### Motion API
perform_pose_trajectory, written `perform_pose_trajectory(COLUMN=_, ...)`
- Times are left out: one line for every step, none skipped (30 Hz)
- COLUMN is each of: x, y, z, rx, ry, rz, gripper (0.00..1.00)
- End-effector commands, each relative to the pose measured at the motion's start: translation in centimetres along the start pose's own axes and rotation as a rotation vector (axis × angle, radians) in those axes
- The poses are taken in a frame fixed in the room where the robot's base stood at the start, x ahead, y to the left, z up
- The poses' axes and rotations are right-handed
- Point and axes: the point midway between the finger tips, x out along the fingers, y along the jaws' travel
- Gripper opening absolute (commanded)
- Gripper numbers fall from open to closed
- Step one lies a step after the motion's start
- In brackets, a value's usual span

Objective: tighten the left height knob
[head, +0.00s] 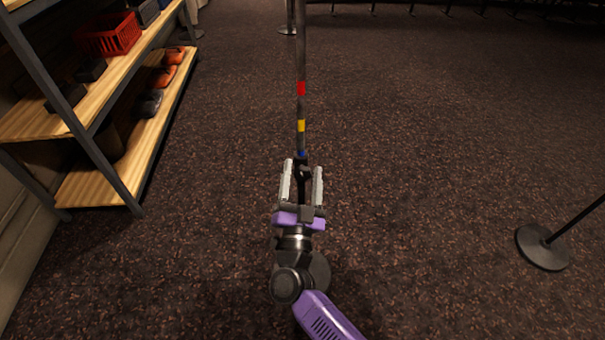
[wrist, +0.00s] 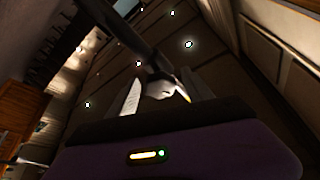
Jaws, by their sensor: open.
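A dark upright stand pole (head: 301,65) with red, yellow and blue bands rises beyond my gripper in the head view. At its lower visible part, just under the blue band, is a small dark collar with the height knob (head: 303,172). My gripper (head: 303,168) is open, with one pale finger on each side of this dark part. I cannot tell whether the fingers touch it. In the wrist view the dark pole (wrist: 128,32) slants in from the top left and ends in a dark collar near the open fingertips (wrist: 158,82). The knob's exact outline is unclear there.
A wooden shelf unit (head: 112,185) with a red basket (head: 110,35) and other items stands at the left. Another stand's round dark base (head: 541,248) is on the carpet at the right. Open carpet lies between them.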

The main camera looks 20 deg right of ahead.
Motion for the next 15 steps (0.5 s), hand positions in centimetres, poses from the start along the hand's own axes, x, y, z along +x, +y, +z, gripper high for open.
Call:
perform_pose_trajectory(x=-0.2, y=0.0, z=0.0, rx=0.0, ry=-0.001, rz=0.0, gripper=0.59)
perform_pose_trajectory(x=-0.4, y=0.0, z=0.0, rx=0.0, ry=-0.001, rz=-0.001, gripper=0.59)
perform_pose_trajectory(x=-0.7, y=-0.1, z=0.0, rx=0.0, ry=-0.002, rz=-0.001, gripper=0.59)
perform_pose_trajectory(x=-1.1, y=-0.1, z=0.1, rx=0.0, ry=-0.003, rz=-0.002, gripper=0.59)
perform_pose_trajectory(x=-1.5, y=-0.1, z=0.1, rx=0.0, ry=-0.004, rz=-0.002, gripper=0.59)
perform_pose_trajectory(x=-2.1, y=-0.1, z=0.1, rx=0.0, ry=-0.004, rz=-0.002, gripper=0.59)
perform_pose_trajectory(x=-2.6, y=-0.1, z=0.0, rx=0.0, ry=-0.003, rz=-0.001, gripper=0.59)
perform_pose_trajectory(x=-3.1, y=0.0, z=0.0, rx=0.0, ry=-0.004, rz=-0.001, gripper=0.59)
perform_pose_trajectory(x=-3.8, y=0.0, z=0.1, rx=0.0, ry=-0.004, rz=-0.001, gripper=0.59)
perform_pose_trajectory(x=-4.3, y=0.0, z=0.0, rx=0.0, ry=-0.003, rz=-0.001, gripper=0.59)
perform_pose_trajectory(x=-4.8, y=-0.1, z=0.0, rx=0.0, ry=-0.003, rz=-0.001, gripper=0.59)
perform_pose_trajectory(x=-5.4, y=-0.1, z=0.0, rx=0.001, ry=-0.003, rz=-0.002, gripper=0.59)
perform_pose_trajectory(x=-5.9, y=0.0, z=0.0, rx=0.0, ry=-0.003, rz=-0.001, gripper=0.59)
perform_pose_trajectory(x=-6.2, y=-0.1, z=0.1, rx=0.0, ry=-0.003, rz=-0.002, gripper=0.59)
perform_pose_trajectory(x=-6.7, y=-0.1, z=0.1, rx=0.001, ry=-0.002, rz=-0.002, gripper=0.59)
